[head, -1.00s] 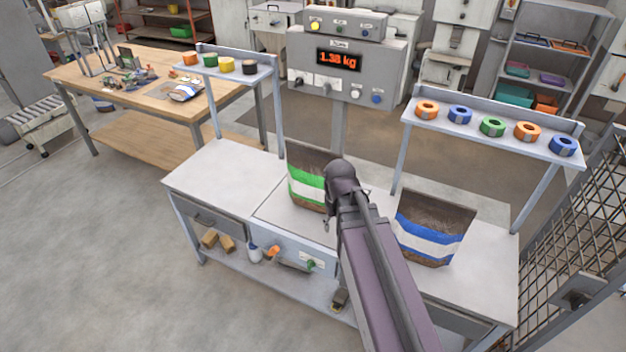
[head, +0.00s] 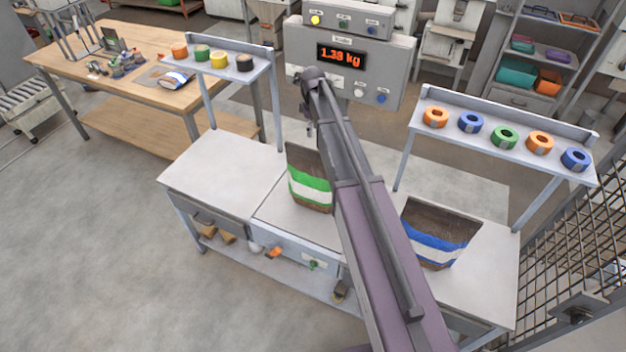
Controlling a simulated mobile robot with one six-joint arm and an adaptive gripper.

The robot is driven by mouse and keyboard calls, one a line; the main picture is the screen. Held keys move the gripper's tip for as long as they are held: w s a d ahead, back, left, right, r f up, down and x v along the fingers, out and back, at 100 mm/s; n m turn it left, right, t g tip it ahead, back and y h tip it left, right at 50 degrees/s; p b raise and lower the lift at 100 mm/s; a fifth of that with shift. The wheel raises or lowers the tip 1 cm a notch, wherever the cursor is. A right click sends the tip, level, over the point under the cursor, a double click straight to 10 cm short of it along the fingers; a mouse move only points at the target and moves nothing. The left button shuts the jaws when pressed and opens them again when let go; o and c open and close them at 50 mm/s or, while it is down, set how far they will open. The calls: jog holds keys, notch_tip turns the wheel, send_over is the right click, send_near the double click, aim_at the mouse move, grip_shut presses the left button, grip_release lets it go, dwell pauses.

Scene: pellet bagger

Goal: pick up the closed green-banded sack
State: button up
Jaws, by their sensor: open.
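The green-banded sack (head: 309,186), brown with a green and a white band, stands upright on the bagging bench (head: 220,172), left of my arm. My arm hides its right edge. I cannot make out how its top is closed. My gripper (head: 308,131) shows only as a small dark part below the wrist, above the sack in the picture. It is open and apart from the sack, with nothing seen in it.
A blue-banded sack (head: 438,236) stands right of my arm. A scale display (head: 341,57) reading 1.38 kg is behind. Raised shelves with tape rolls flank the bench: left shelf (head: 262,67), right shelf (head: 480,140). A mesh fence (head: 590,220) stands at right. The bench's left part is clear.

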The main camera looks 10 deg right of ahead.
aim_at(315, 157)
jog(key=shift+f, duration=0.15)
notch_tip(315, 157, down, 8)
jog(key=b, duration=0.8)
jog(key=shift+f+b, duration=0.15)
jog(key=shift+b, duration=0.2)
dwell(0.3)
jog(key=f+b, duration=0.3)
jog(key=shift+w+d+f, duration=0.15)
jog(key=shift+d+f, duration=0.05)
jog(key=shift+d, duration=0.15)
jog(key=shift+f+b, duration=0.9)
jog(key=shift+b, duration=0.2)
